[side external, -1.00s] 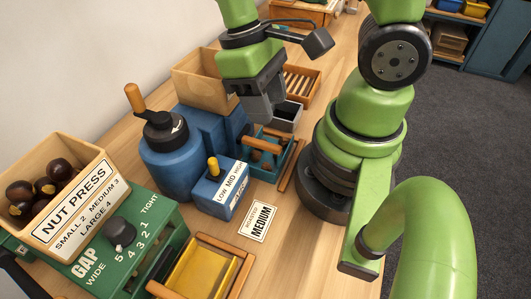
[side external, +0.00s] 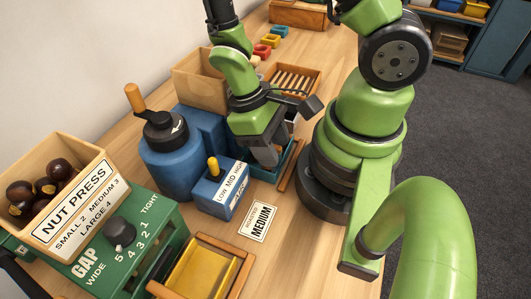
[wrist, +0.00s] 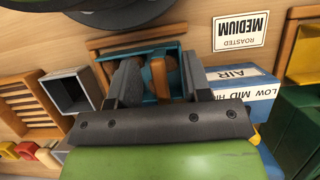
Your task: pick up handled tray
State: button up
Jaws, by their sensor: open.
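The handled tray is a small teal tray with brown contents and a wooden handle across its middle. Its teal edge (side external: 262,175) shows below my gripper in the side external view. In the wrist view the tray's rim (wrist: 182,52) and its wooden handle (wrist: 158,75) lie between my fingers. My gripper (side external: 268,152) is open, low over the tray and pointing down. In the wrist view its two grey fingers (wrist: 158,82) stand on either side of the handle. I cannot tell whether they touch it. My gripper hides most of the tray in the side external view.
A blue box with a lever (side external: 219,188) stands close left of the tray. A grey bin (wrist: 72,93) and a slatted wooden rack (side external: 293,80) are beyond it. A wooden bar (wrist: 137,40) lies beside the tray. A MEDIUM card (side external: 259,222) lies on the table.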

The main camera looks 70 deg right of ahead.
jog(key=shift+x, duration=1.1)
jog(key=shift+c, duration=0.3)
grip_shut()
jog(key=shift+r, duration=0.1)
